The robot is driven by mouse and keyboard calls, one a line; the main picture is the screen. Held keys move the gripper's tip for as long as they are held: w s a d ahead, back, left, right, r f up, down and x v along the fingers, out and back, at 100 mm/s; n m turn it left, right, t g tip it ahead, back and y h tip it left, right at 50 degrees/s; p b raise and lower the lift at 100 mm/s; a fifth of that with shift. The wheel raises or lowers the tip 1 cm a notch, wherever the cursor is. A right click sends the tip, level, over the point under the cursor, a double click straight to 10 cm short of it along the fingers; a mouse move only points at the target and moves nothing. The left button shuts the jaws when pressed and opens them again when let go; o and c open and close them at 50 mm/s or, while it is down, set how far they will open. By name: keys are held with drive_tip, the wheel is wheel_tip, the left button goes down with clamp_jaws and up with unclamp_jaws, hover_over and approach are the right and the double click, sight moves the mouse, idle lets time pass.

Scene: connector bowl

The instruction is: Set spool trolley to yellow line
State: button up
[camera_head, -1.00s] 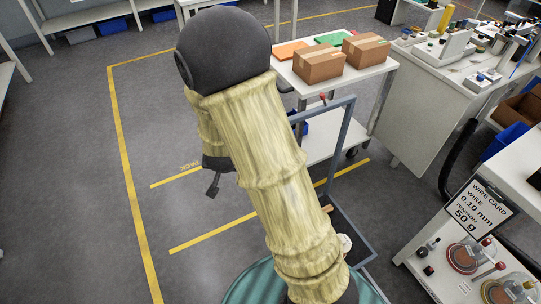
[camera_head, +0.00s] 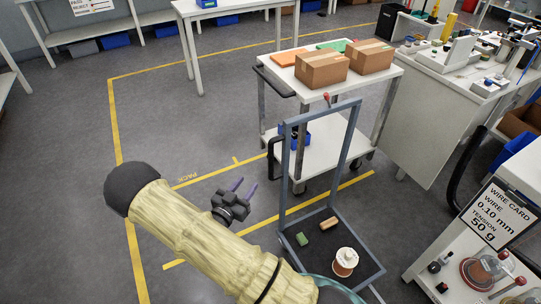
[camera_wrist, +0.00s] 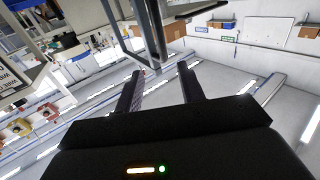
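The spool trolley (camera_head: 349,132) has a tall blue-grey handle frame and a low dark deck. On the deck are a white and copper spool (camera_head: 345,262), a green block (camera_head: 302,239) and a tan block (camera_head: 329,223). A yellow floor line (camera_head: 215,244) runs diagonally up to the right and passes behind the handle frame in the picture. My gripper (camera_head: 246,188) is open and empty, left of the frame and apart from it. Its two spread fingers also show in the wrist view (camera_wrist: 159,78). My arm hides some floor at the trolley's left.
A white cart (camera_head: 310,157) with cardboard boxes (camera_head: 321,68) stands just behind the trolley. A white bench (camera_head: 490,240) with a wire card sign (camera_head: 495,213) is close on the right. Open floor (camera_head: 190,125) lies to the left, around the PACK marking.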

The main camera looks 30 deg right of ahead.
sight(269, 155)
drive_tip(key=p+x, duration=0.1)
drive_tip(key=x, duration=1.6)
drive_tip(key=shift+w+d, duration=0.1)
drive_tip(key=shift+d, duration=0.05)
clamp_jaws()
